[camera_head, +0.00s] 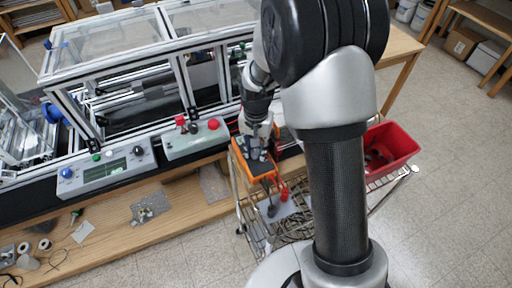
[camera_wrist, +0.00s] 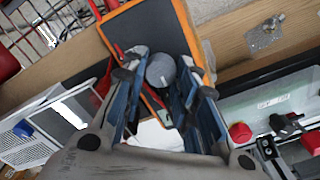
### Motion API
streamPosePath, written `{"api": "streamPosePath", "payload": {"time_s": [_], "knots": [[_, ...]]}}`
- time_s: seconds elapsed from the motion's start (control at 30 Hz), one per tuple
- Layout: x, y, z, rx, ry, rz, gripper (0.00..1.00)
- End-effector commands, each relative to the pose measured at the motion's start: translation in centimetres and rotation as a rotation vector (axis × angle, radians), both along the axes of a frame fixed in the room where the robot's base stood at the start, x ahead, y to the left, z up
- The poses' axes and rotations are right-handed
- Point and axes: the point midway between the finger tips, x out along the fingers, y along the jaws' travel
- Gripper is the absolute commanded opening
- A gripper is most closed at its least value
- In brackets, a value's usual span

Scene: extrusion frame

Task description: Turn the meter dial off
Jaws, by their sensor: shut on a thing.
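The meter has an orange case and a dark face; it stands at the bench edge in the head view (camera_head: 263,169). In the wrist view, the meter (camera_wrist: 150,32) fills the upper middle. Its round grey dial (camera_wrist: 161,70) shows between my fingertips. My gripper (camera_wrist: 163,78) is shut on the dial, one finger on each side. In the head view my gripper (camera_head: 257,147) is over the meter and hides part of its face. The dial's pointer and markings are too small to read.
A control box with a red button (camera_head: 213,124) stands left of the meter. The framed machine (camera_head: 120,50) is behind. A wire cart (camera_head: 245,222) and red bin (camera_head: 392,147) are in front and to the right. Red leads (camera_head: 284,191) hang by the meter.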

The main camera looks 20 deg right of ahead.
Motion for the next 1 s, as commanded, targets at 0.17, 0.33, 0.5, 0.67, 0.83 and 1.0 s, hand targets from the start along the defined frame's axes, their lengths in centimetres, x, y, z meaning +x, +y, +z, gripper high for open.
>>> {"api": "streamPosePath", "payload": {"time_s": [0.17,0.33,0.5,0.67,0.83,1.0], "knots": [[0.01,-0.01,0.02,0.000,0.000,0.000,0.03],[0.01,0.00,0.03,0.000,0.000,0.013,0.03],[0.02,0.01,0.05,0.000,0.000,0.068,0.03],[0.03,0.04,0.08,0.000,0.000,0.169,0.03],[0.07,0.09,0.10,0.000,-0.001,0.317,0.03],[0.09,0.13,0.11,-0.001,-0.002,0.479,0.03]]}}
